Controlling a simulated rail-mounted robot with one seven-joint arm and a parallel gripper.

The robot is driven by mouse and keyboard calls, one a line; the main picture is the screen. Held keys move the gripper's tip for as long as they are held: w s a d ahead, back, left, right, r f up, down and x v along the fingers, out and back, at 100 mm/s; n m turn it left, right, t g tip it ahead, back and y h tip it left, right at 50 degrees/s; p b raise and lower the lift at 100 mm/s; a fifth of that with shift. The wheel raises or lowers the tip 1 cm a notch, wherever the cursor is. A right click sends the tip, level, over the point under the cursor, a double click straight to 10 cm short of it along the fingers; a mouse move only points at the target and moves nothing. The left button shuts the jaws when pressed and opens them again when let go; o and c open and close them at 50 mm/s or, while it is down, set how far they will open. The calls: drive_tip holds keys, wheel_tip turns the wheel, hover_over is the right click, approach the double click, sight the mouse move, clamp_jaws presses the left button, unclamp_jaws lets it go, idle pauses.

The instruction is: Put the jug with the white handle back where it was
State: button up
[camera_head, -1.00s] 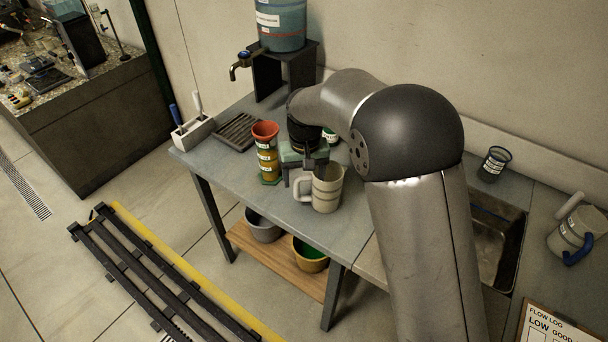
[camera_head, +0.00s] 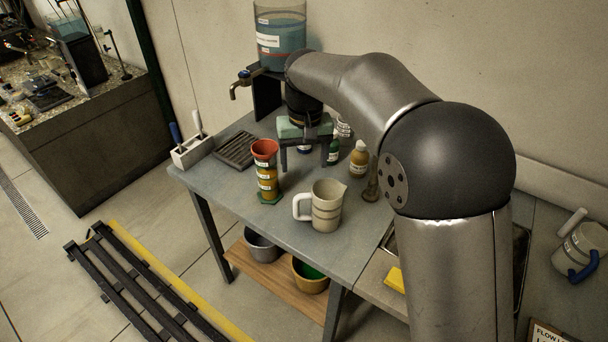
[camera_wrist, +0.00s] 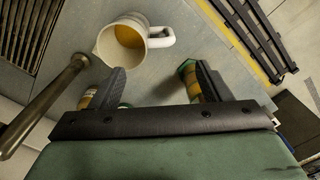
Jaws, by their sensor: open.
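The jug with the white handle (camera_head: 326,206) is a cream jug with dark bands. It stands upright on the grey table, its handle to the left and its spout to the right. In the wrist view the jug (camera_wrist: 106,44) shows orange-yellow liquid inside. My gripper (camera_head: 304,160) is open and empty, behind the jug and apart from it. In the wrist view the open fingers (camera_wrist: 160,74) point toward the jug with bare table between.
A stacked column with a red funnel (camera_head: 265,172) stands left of the jug. A blue-handled jug (camera_head: 580,250) stands far right. The table front left of the jug is clear.

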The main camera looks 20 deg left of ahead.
drive_tip(key=shift+r, duration=0.4)
drive_tip(key=s+d+r+m, duration=0.1)
drive_tip(key=s+d+m, duration=0.15)
drive_tip(key=d, duration=0.95)
drive_tip(key=s+d+m, duration=0.1)
drive_tip(key=s+d, duration=0.3)
drive_tip(key=d, duration=0.8)
drive_tip(key=s+d+f+m, duration=0.1)
drive_tip(key=s+d+f, duration=0.2)
drive_tip(key=s+d, duration=0.3)
drive_tip(key=s+d+f+m, duration=0.2)
drive_tip(key=s+d, duration=0.4)
drive_tip(key=s, duration=0.3)
drive_tip(key=shift+s+f+t, duration=0.4)
drive_tip(key=shift+f, duration=0.1)
